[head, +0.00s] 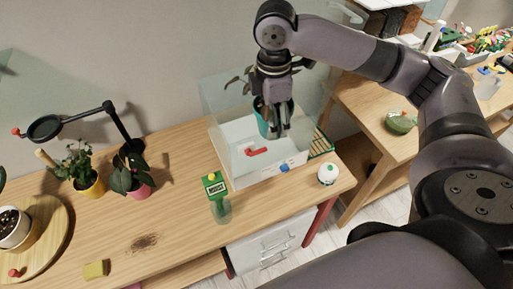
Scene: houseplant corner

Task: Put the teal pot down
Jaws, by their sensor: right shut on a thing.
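The teal pot (263,127) holds a plant with dark leaves (236,82). My right gripper (277,128) points down and is shut on the pot, covering part of it. The pot appears upright, at the back of a clear-walled case with a white base (281,172). I cannot tell whether the pot's bottom touches anything. My left gripper is not in view.
A red piece (256,151) lies in the case. Potted plants (88,184) and a magnifier lamp (47,128) stand left.

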